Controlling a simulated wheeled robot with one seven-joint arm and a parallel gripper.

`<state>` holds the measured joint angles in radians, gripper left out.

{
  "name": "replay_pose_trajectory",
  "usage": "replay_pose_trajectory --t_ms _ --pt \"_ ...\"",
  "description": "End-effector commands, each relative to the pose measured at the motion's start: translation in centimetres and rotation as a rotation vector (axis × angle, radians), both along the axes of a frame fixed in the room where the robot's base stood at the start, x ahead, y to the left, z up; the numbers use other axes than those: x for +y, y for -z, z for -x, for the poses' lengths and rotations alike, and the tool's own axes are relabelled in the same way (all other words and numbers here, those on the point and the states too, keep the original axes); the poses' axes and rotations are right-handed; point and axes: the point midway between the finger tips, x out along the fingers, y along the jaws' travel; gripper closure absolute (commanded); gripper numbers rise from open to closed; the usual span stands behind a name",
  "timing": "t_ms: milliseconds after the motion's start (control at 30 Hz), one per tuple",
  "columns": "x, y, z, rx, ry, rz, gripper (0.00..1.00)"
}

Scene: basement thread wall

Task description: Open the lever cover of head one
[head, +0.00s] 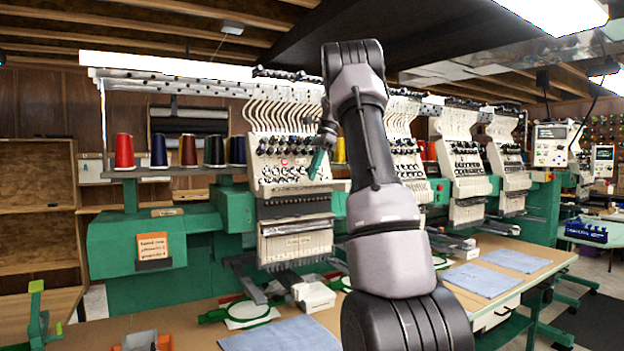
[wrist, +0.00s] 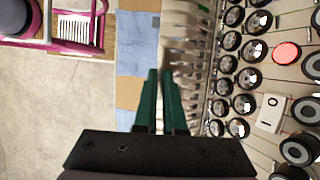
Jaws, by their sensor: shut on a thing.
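Head one (head: 288,150) of the embroidery machine is the nearest head, with dark knobs, a red light and curved thread guides. The lever cover of head one (wrist: 186,60) appears to be the pale slatted strip beside the knobs in the wrist view. My gripper (head: 318,164) is at the right side of head one's face. In the wrist view its green fingers (wrist: 162,74) are close together with their tips against the strip's edge. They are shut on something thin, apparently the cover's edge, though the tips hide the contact. The cover looks closed, though its angle is hard to tell.
Thread spools (head: 189,151) stand on a rack at the left. More heads (head: 466,165) line up to the right behind my arm. The worktable (head: 190,333) below holds blue cloths (head: 280,335) and a green hoop (head: 245,314). Wooden shelves stand far left.

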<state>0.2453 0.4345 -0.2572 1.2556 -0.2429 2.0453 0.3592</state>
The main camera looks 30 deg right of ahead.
Motion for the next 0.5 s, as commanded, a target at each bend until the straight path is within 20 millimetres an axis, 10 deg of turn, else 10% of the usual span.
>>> replay_pose_trajectory --t_ms 500 --pt "0.23 -0.85 -0.1 0.114 -0.002 -0.002 1.0"
